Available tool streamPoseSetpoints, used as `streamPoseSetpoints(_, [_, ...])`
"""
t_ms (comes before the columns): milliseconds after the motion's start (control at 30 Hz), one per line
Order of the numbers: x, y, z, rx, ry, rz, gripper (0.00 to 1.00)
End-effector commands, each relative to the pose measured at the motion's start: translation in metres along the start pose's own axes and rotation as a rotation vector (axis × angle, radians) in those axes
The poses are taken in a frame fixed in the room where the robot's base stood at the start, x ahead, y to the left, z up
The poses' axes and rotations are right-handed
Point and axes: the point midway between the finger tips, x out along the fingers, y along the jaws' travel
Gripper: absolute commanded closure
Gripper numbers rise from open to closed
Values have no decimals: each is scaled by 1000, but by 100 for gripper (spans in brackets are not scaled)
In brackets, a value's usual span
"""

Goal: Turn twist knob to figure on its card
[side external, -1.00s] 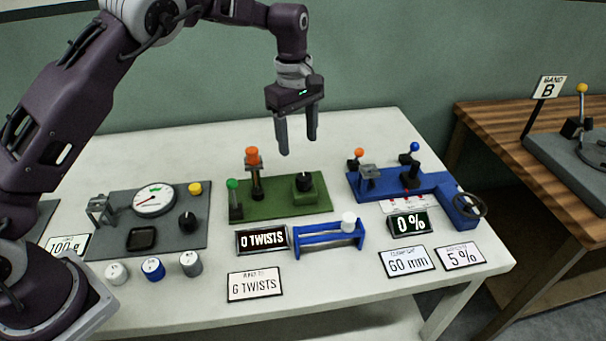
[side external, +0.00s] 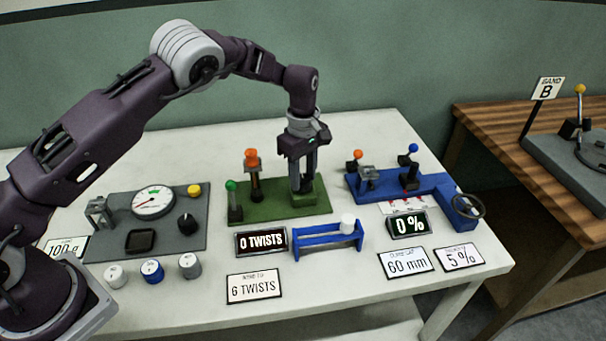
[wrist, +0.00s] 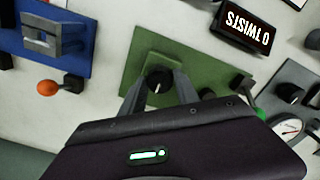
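The black twist knob (wrist: 158,79), with a white pointer line, sits on a green block of the green station (side external: 275,206). In the side view my fingers hide it. My gripper (side external: 303,186) points down over the block, its fingers on either side of the knob. In the wrist view the gripper (wrist: 160,82) looks open, with the knob between the fingertips; contact is not clear. The display (side external: 261,241) reads 0 TWISTS and also shows in the wrist view (wrist: 245,26). The card (side external: 254,287) in front reads 6 TWISTS.
On the green base stand an orange-topped post (side external: 252,160) and a green-knobbed lever (side external: 232,187). A blue rack (side external: 328,236) holds a white spool. A grey gauge station (side external: 150,218) is left, a blue station (side external: 400,185) right. The front table edge is clear.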

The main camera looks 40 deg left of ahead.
Motion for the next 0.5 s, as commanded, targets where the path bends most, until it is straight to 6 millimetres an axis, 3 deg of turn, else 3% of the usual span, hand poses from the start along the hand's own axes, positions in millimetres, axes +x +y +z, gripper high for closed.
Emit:
streamPoseSetpoints(33, [0, 0, 0, 0, 0, 0, 78])
streamPoseSetpoints(133, [0, 0, 0, 0, 0, 0, 98])
streamPoseSetpoints(167, [0, 0, 0, 0, 0, 0, 100])
streamPoseSetpoints(500, [-1, 0, 0, 64, -1, 1, 100])
